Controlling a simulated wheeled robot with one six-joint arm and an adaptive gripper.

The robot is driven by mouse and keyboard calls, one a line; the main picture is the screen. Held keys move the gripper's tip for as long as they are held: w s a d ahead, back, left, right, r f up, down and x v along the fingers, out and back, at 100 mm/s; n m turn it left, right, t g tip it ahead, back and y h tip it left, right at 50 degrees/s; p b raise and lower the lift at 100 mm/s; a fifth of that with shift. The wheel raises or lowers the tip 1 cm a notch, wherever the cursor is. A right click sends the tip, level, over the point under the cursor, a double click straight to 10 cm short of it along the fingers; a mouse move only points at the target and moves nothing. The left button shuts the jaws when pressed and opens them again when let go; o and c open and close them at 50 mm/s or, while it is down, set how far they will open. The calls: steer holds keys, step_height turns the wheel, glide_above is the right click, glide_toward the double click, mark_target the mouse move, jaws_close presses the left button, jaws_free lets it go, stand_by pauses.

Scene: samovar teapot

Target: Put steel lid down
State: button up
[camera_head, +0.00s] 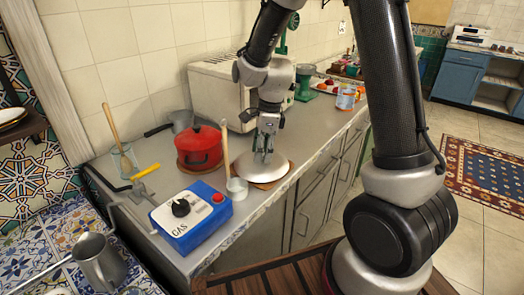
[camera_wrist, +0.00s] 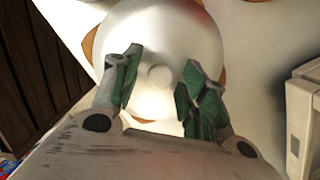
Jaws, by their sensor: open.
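The steel lid (camera_head: 261,167) is a shiny round dome resting on a brown board (camera_head: 289,173) on the counter. In the wrist view the lid (camera_wrist: 160,38) fills the top middle, with its round knob (camera_wrist: 160,76) between my fingers. The board's brown edge (camera_wrist: 90,42) shows around the lid. My gripper (camera_head: 264,152) is directly over the lid, pointing down. In the wrist view my gripper (camera_wrist: 157,72) is open, with a green-padded finger on each side of the knob and a gap to both.
A red pot (camera_head: 199,148) stands on a board behind and left of the lid. A blue gas box (camera_head: 192,217) is at front left, and a white toaster-like appliance (camera_head: 214,92) is behind.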

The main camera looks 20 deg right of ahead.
step_height(320, 180, up, 12)
steer(key=d, duration=0.2)
steer(key=s+d+r+n+t, duration=0.1)
steer(key=s+d+r+n, duration=0.1)
steer(key=s+d+n, duration=0.2)
steer(key=s+d+r+n+t+h, duration=0.1)
steer(key=s+d+r+n, duration=0.2)
steer(key=s+n, duration=0.6)
steer(key=s+d+r+n+t, duration=0.2)
steer(key=s+d+n, duration=0.3)
steer(key=s, duration=0.5)
steer(key=shift+d+r+n+h, duration=0.35)
steer(key=shift+r+n, duration=0.2)
steer(key=shift+n, duration=0.55)
